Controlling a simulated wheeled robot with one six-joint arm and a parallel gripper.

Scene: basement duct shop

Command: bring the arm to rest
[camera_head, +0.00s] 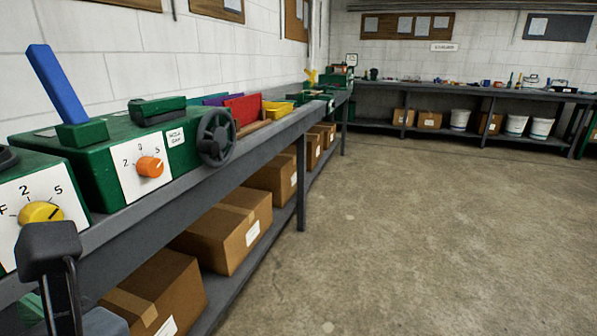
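A dark, block-topped upright piece (50,250) stands at the lower left, in front of the machine with the yellow knob. I cannot tell whether it is a machine handle or part of my arm.
A long grey bench (255,135) runs along the left wall, bearing green machines (95,165), a black handwheel (215,136) and coloured bins (243,108). Cardboard boxes (225,238) fill its lower shelf. Another bench (470,88) lines the back. The concrete floor (430,230) is clear.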

